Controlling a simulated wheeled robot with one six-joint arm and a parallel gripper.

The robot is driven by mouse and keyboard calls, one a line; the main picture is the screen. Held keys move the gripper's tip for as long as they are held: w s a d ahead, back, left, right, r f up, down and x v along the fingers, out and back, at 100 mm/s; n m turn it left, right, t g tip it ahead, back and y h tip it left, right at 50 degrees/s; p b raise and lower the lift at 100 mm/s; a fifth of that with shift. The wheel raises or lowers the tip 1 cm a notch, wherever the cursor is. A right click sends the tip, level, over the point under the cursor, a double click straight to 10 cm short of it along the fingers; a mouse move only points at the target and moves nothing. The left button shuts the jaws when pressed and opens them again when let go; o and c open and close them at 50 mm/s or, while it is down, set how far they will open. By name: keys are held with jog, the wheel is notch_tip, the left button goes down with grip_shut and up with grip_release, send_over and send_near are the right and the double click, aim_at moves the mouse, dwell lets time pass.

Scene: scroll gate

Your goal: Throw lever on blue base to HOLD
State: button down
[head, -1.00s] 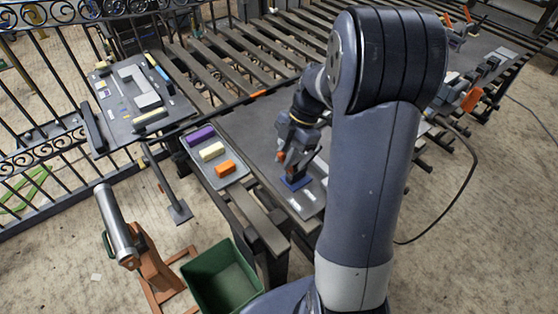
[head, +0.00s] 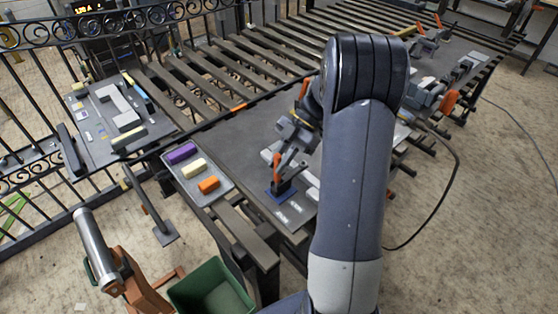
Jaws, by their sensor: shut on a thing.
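The blue base (head: 280,194) lies on the dark bench top, left of my upper arm. A dark mount sits on it, and a lever with an orange-red handle (head: 277,160) rises from there. My gripper (head: 281,163) is at the handle, above the base, and is shut on the lever. My arm link and gripper hide part of the lever, so its exact tilt is hard to tell. Small white labels (head: 282,217) lie in front of the base; their words are too small to read.
A grey tray (head: 217,192) with purple, cream and orange blocks is left of the base. A green bin (head: 212,288) stands below. Other levers and fixtures (head: 425,40) are at the far right. Slatted rollers (head: 205,75) and an iron fence lie behind.

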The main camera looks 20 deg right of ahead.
jog(key=c, duration=1.4)
grip_release()
jog(key=shift+o, duration=0.2)
jog(key=b+v, duration=0.1)
jog(key=v, duration=1)
jog(key=shift+a, duration=0.1)
